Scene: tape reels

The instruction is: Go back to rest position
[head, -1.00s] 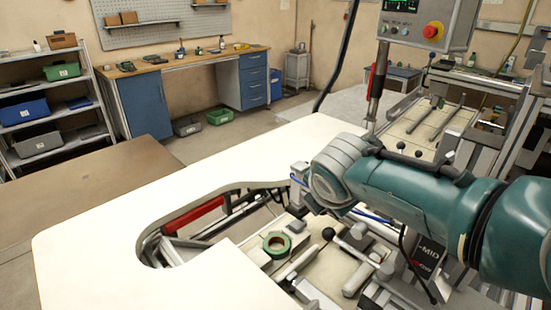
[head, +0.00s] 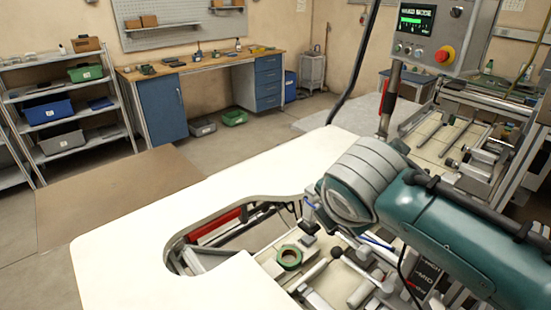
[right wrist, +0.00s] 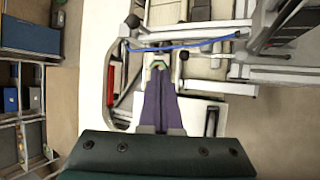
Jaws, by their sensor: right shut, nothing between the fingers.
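My right arm (head: 440,220) comes in from the right in the head view and reaches over the machine. Its wrist hides part of what lies beneath. My right gripper (right wrist: 159,70) shows in the right wrist view with its two long purple-grey fingers together and nothing held. A green tape reel (head: 280,262) lies flat on the machine bed in the head view, left of and below the arm's wrist. A small greenish-yellow patch shows at the fingertips in the right wrist view; I cannot tell whether it is the reel. My left gripper is out of view.
A white table top (head: 150,262) with a rounded cutout surrounds the machine's left side. A control box (head: 432,38) with a red button stands on a post at the back right. Shelves (head: 62,108) and a workbench (head: 205,62) stand far back, with open floor before them.

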